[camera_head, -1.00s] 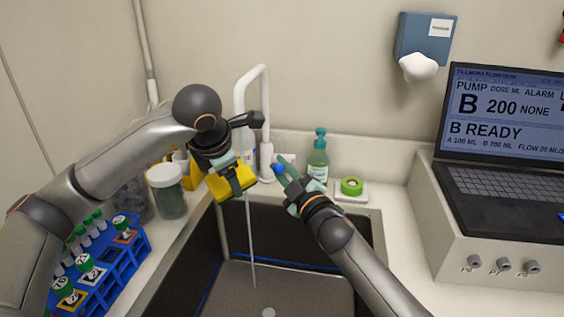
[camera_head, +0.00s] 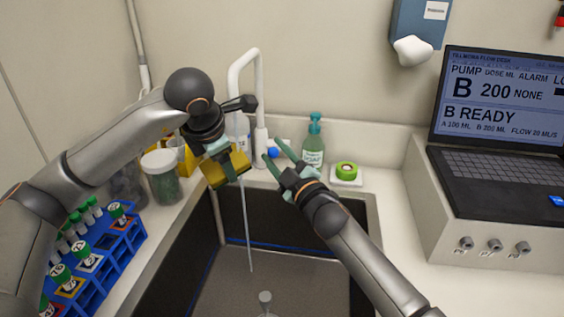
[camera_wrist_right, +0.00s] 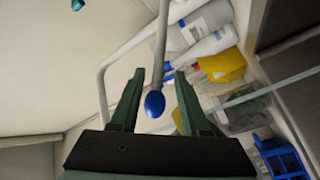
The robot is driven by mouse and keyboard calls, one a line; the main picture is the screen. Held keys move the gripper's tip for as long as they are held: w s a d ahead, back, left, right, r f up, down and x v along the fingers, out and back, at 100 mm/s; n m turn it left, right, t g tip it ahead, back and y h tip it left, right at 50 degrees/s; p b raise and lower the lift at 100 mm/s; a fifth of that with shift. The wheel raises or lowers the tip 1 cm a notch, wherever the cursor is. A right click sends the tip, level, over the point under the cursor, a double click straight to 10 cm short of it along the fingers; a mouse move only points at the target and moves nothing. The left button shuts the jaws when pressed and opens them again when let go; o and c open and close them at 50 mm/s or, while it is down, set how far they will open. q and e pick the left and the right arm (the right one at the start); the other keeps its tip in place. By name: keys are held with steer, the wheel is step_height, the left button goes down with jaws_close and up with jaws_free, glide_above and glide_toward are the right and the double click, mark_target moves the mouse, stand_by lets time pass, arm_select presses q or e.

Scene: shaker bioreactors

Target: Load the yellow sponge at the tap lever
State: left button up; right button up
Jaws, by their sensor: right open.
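The yellow sponge (camera_head: 240,164) is between the fingers of my left gripper (camera_head: 228,170), which is shut on it beside the tap spout. A thin stream of water falls from there into the sink. The white tap (camera_head: 261,140) has a lever with a blue knob (camera_head: 273,152). My right gripper (camera_head: 275,158) is open, its green fingers spread close to the knob. In the right wrist view the blue knob (camera_wrist_right: 154,103) shows between the two open fingertips (camera_wrist_right: 156,80); I cannot tell whether they touch it.
The dark sink (camera_head: 280,262) lies below both arms. A jar (camera_head: 162,178) and a blue tube rack (camera_head: 125,242) are at left. A pump with a laptop (camera_head: 495,170) fills the right.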

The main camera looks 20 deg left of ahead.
steer(key=v, duration=0.7)
steer(key=shift+s, duration=0.15)
stand_by(0.9)
steer(key=s+d+r+m+h, duration=0.1)
steer(key=s+d+h, duration=0.1)
steer(key=s+d, duration=0.1)
steer(key=shift+m+t, duration=0.3)
steer(key=shift+t, duration=0.2)
steer(key=shift+x, duration=5.95)
steer(key=shift+s+a+f, duration=0.1)
steer(key=shift+s, duration=0.05)
steer(key=shift+c, duration=0.4)
